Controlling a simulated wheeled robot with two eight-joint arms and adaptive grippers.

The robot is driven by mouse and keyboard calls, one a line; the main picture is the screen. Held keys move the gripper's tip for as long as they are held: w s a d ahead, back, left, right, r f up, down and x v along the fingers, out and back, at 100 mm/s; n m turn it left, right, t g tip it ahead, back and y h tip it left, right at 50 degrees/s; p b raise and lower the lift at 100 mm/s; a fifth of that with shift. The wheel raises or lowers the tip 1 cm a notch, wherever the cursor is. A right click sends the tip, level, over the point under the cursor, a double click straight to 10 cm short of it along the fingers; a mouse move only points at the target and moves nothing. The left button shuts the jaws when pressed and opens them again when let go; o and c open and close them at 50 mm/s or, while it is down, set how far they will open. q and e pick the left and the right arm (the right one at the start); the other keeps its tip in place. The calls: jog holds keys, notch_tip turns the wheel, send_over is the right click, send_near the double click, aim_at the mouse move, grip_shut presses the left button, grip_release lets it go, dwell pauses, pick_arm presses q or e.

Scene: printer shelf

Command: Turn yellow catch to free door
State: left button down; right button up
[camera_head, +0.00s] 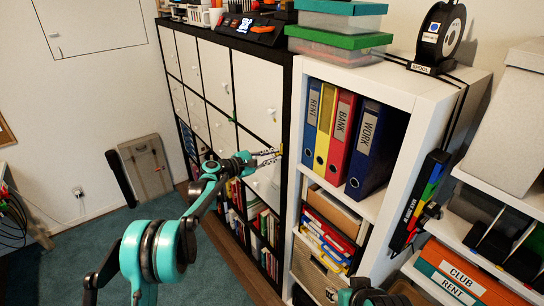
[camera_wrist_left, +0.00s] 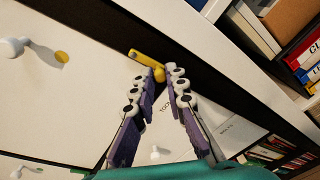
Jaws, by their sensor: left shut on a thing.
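The yellow catch (camera_wrist_left: 147,60) sits on the dark strip of the cabinet front, beside the white doors. In the left wrist view its bar slants from upper left down to a round end at my left gripper's (camera_wrist_left: 168,74) fingertips. The fingers are closed in on that end, though their tips partly hide it. In the head view my left gripper (camera_head: 272,156) reaches the right edge of the black-framed cabinet. A white door with a printed label (camera_wrist_left: 190,130), partly covered by the fingers, lies beneath the gripper. My right gripper does not show.
Another white door (camera_wrist_left: 60,110) has a round knob (camera_wrist_left: 14,47) and a yellow dot. A white shelf (camera_head: 400,93) with binders stands close to the right of the cabinet. Books fill the lower cabinet openings. Blue carpet (camera_head: 85,262) lies open at the left.

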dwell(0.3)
pick_arm(q)
jog(key=c, duration=1.5)
grip_release()
jog(key=shift+c, duration=0.2)
jog(key=v, duration=1.2)
jog(key=shift+f, duration=0.1)
